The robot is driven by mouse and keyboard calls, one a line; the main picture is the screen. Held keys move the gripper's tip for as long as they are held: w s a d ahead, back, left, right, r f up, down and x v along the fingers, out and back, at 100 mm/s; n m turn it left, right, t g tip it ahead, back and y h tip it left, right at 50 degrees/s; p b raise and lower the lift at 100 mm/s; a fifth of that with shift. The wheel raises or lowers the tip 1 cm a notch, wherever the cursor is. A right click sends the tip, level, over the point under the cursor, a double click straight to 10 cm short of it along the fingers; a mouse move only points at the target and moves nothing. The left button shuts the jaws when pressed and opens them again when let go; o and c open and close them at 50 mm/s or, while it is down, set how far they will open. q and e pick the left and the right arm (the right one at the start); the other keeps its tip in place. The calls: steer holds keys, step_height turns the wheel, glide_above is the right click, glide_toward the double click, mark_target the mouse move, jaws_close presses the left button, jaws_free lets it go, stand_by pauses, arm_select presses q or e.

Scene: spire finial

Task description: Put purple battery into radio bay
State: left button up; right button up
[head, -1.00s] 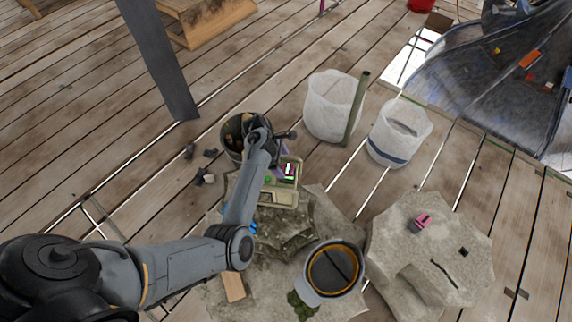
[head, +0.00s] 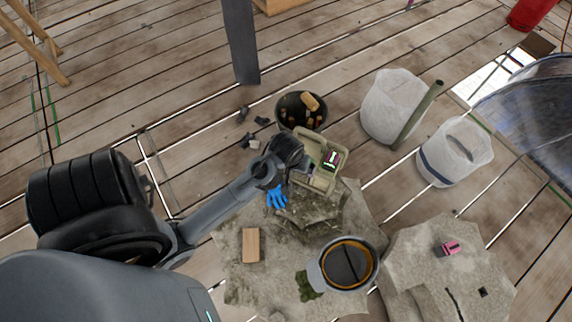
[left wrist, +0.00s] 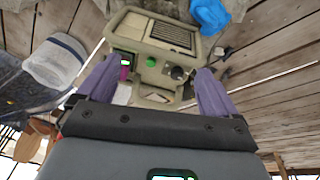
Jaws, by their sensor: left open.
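The radio (head: 326,178) is an olive-beige box on the rock slab, with a dark panel showing green and pink. In the left wrist view the radio (left wrist: 172,38) shows a slotted grille, a green-lit window, a green button and a dark knob. My left gripper (head: 287,152) is at the radio's left side in the head view. In the left wrist view its purple fingers (left wrist: 157,72) are spread apart, with the radio's face between and beyond them and nothing clearly held. My right gripper is not in view.
Blue gloves (head: 276,197), a wooden block (head: 251,245) and a grey-rimmed round container (head: 349,264) are on the slab. A dark bucket (head: 290,122) stands behind the radio. Two white bins (head: 388,108) stand right. A pink-and-dark item (head: 450,248) lies on the right rock.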

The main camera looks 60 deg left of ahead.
arm_select(q)
steer(key=s+d+r+m+h, duration=0.1)
steer(key=s+d+r+m, duration=0.3)
steer(key=s+d+m, duration=0.5)
steer(key=shift+s+d+r+m+t, duration=0.2)
steer(key=shift+s+d+m+t, duration=0.15)
steer(key=shift+s+d, duration=0.65)
steer(key=shift+w+d+r, duration=0.1)
steer(key=shift+w+d, duration=0.1)
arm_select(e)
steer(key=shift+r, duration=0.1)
